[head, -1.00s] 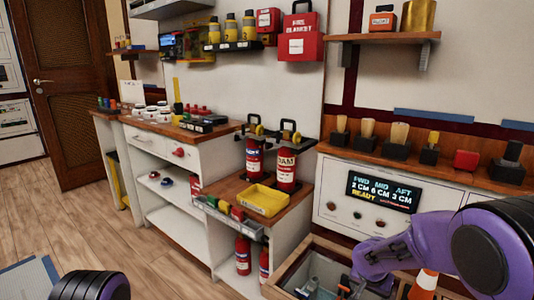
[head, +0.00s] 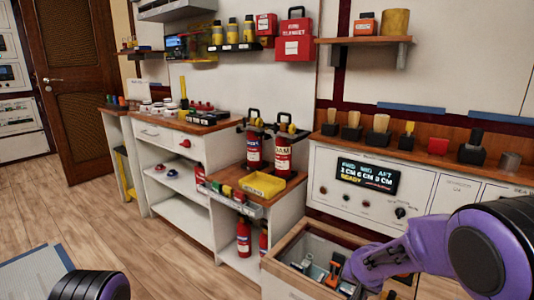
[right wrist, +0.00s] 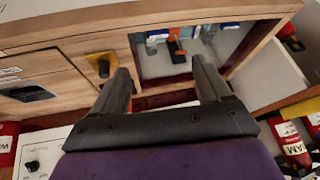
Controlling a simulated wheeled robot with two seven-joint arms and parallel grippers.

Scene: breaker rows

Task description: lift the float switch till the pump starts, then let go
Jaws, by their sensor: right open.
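In the right wrist view an orange part on a dark stem (right wrist: 175,47), which looks like the float switch, sits inside an open wood-rimmed well (right wrist: 255,10). Blue-and-white parts are on either side of it. My right gripper (right wrist: 160,72) is open and empty, its fingers spread and pointing toward the well, apart from the orange part. In the head view the well (head: 277,262) is at the bottom centre, and my right arm reaches over its right side. Small parts inside are partly hidden there. My left gripper is out of view; only part of my left arm shows.
A panel display (head: 368,176) behind the well shows depths in cm and READY. Fire extinguishers (head: 254,150) and a yellow tray (head: 262,185) stand left of the well. A yellow-and-black handle (right wrist: 101,64) is beside the well. Open floor lies left.

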